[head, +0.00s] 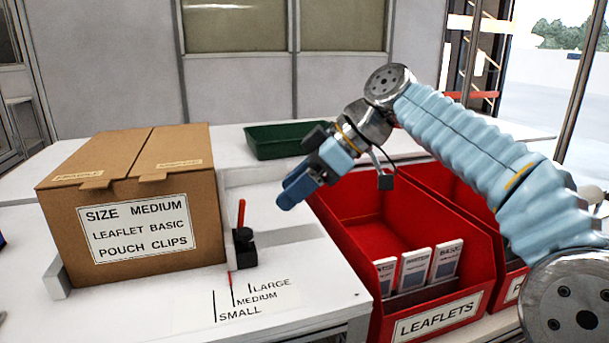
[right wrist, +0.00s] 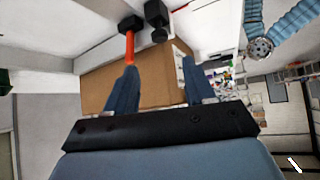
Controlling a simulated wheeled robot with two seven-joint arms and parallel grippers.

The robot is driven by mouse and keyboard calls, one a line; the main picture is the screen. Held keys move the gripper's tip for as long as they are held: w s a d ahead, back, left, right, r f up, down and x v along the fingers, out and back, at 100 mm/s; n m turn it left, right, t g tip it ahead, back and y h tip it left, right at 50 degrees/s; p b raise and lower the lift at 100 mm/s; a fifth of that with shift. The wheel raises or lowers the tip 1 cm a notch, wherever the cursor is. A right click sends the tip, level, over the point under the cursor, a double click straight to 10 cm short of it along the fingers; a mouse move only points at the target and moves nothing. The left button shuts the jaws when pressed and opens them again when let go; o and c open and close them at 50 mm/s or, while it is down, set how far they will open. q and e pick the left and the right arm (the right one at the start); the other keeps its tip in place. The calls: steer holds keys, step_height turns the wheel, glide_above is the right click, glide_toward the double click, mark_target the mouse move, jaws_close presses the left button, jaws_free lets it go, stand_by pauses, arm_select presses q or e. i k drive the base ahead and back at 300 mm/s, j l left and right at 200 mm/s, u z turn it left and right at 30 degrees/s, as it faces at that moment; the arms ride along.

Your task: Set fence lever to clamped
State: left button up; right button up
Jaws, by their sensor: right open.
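The fence lever (head: 241,213) is a thin red handle standing nearly upright on a black clamp block (head: 244,248), right of the carton. In the right wrist view the red lever (right wrist: 130,48) appears by the tip of the left-hand finger; I cannot tell whether they touch. My right gripper (head: 290,194) is in the air to the right of the lever in the head view, its blue fingers pointing toward it. Its fingers (right wrist: 160,68) are apart with nothing held between them. My left gripper does not show clearly.
A carton (head: 150,270) labelled size medium stands on the white bench. A size scale (head: 255,300) is printed in front of the clamp. A red leaflets bin (head: 360,215) stands to the right. A green tray (head: 275,145) lies behind.

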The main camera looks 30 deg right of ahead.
mark_target(241, 217)
steer(key=k, duration=1)
